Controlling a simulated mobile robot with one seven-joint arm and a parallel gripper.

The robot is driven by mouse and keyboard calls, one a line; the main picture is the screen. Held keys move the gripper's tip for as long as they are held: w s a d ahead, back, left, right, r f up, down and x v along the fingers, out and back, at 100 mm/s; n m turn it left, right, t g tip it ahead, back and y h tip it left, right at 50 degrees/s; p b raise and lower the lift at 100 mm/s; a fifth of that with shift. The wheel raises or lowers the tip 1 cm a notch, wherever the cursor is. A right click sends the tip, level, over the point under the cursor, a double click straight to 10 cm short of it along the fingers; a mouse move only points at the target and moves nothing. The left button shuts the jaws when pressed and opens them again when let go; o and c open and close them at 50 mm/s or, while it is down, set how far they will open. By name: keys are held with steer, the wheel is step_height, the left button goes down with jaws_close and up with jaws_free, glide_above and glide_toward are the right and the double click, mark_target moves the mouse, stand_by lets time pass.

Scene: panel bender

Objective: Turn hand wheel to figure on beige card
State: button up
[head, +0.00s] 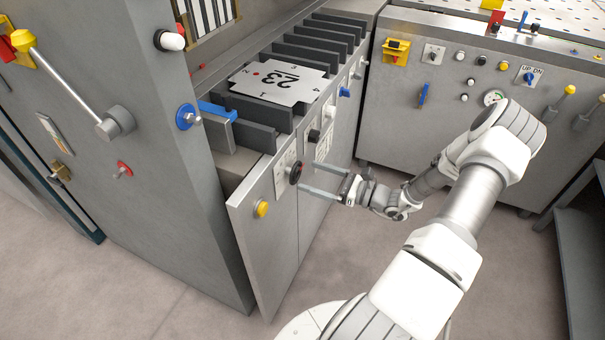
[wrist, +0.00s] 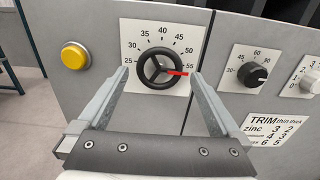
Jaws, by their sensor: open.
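The hand wheel (wrist: 160,70) is a black ring with spokes on a white dial plate (wrist: 138,37) marked 25 to 55. Its red pointer (wrist: 177,73) points right, just below the 55 mark. In the head view the hand wheel (head: 295,172) sits on the grey front panel. My gripper (head: 308,176) is open in front of it. In the wrist view the fingertips of my gripper (wrist: 160,76) stand on either side of the wheel, with nothing held; I cannot tell whether they touch it. I cannot make out a beige card with a readable figure.
A yellow button (wrist: 75,55) is left of the wheel. A black knob (wrist: 254,75) and a white TRIM card (wrist: 276,130) are to its right. A pale plate (head: 278,83) marked 23 lies on the dark blocks above. Open floor (head: 200,305) lies in front.

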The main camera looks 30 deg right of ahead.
mark_target(298, 172)
steer(key=shift+x, duration=1.9)
steer(key=c, duration=1.1)
